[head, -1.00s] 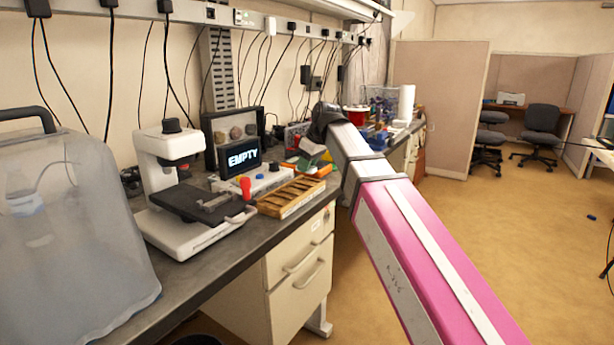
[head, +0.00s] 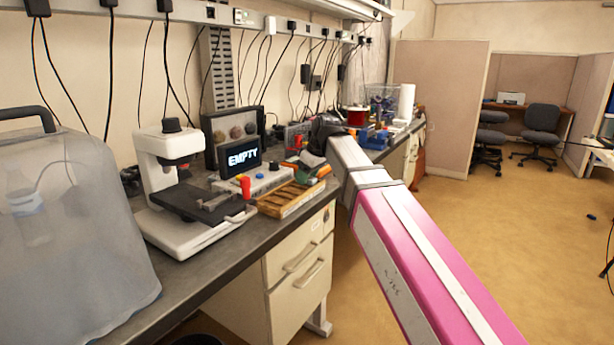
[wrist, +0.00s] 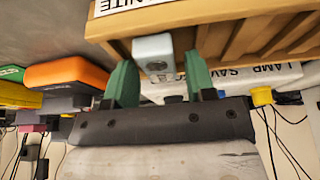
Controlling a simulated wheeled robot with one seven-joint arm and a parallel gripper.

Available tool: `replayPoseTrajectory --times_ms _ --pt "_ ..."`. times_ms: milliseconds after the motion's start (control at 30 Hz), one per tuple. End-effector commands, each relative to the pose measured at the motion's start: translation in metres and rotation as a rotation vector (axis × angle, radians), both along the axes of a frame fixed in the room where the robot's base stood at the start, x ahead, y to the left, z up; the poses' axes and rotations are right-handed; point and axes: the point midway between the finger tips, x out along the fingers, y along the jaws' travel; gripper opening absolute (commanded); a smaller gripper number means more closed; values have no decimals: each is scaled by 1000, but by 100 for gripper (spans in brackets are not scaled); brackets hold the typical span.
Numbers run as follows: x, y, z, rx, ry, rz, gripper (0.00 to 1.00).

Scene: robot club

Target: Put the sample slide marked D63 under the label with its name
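The wooden slotted tray (head: 290,199) lies on the bench front edge, right of the microscope; it fills the top of the wrist view (wrist: 240,35). A pale blue-grey slide (wrist: 153,48) sits at the tray's edge in the wrist view. Its marking is too small to read, so I cannot tell whether it is D63. My gripper (wrist: 158,72) is open, its two green fingers on either side of the slide, with visible gaps. A white label ending in "NITE" (wrist: 128,5) is on the tray; other labels are not readable. In the head view my arm partly hides the gripper.
A white microscope (head: 175,190) and a small screen reading "EMPTY" (head: 243,158) stand beside the tray. A control box (head: 262,180) with a "LAMP SAVER" strip is behind it. An orange box (wrist: 65,75) is close to the gripper.

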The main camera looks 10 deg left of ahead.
Motion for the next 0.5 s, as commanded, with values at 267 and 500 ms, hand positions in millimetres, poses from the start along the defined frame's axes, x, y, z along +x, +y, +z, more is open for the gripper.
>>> replayPoseTrajectory --times_ms 267,500 --pt "-1 -4 15 2 -3 -1 57" --pt "-7 -18 51 2 -3 -1 57"
